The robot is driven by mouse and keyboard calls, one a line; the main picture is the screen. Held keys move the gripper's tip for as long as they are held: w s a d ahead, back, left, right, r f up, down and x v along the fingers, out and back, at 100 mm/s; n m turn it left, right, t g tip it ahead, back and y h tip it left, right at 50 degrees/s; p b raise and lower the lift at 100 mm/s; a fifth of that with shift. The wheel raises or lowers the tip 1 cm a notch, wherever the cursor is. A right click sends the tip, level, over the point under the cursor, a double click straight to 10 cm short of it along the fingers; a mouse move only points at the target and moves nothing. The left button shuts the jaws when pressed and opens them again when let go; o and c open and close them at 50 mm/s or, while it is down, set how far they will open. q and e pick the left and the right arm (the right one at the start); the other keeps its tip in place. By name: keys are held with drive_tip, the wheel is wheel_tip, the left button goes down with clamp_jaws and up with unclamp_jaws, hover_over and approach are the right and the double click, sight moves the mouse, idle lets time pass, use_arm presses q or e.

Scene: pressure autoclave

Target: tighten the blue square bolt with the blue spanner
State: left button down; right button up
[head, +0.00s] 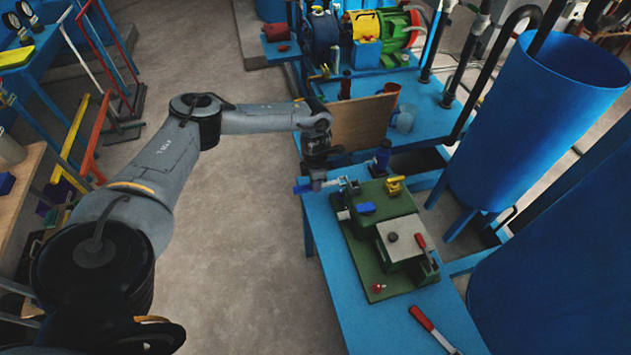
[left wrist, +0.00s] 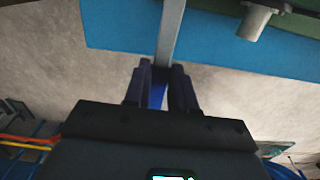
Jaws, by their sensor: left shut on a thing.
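The blue spanner shows its blue handle end (head: 301,188) at the near left edge of the blue bench in the head view. Its grey shank also shows in the left wrist view (left wrist: 171,35), running up over the bench edge. My left gripper (head: 318,181) is shut on the spanner's handle, with the two dark fingers (left wrist: 166,86) either side of it. The shank points right, toward a small blue part (head: 354,187) at the green base's far left corner. This may be the blue square bolt, but it is too small to tell. The spanner's jaw is not clear. My right gripper is out of view.
The green base (head: 360,252) carries a blue block (head: 366,208), a yellow valve (head: 394,185) and a red-handled lever (head: 421,241). A red-handled tool (head: 430,325) lies on the blue bench (head: 345,315). A large blue tank (head: 535,120) stands at right. Floor left of the bench is clear.

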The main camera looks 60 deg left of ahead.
use_arm(q)
drive_tip(key=shift+f+b, duration=1.65)
drive_tip(key=shift+f, duration=1.25)
drive_tip(key=shift+p, duration=0.3)
drive_tip(key=shift+f+b, duration=0.95)
drive_tip(key=shift+f, duration=0.3)
idle(0.4)
drive_tip(key=c, duration=0.8)
unclamp_jaws()
drive_tip(key=shift+c, duration=0.2)
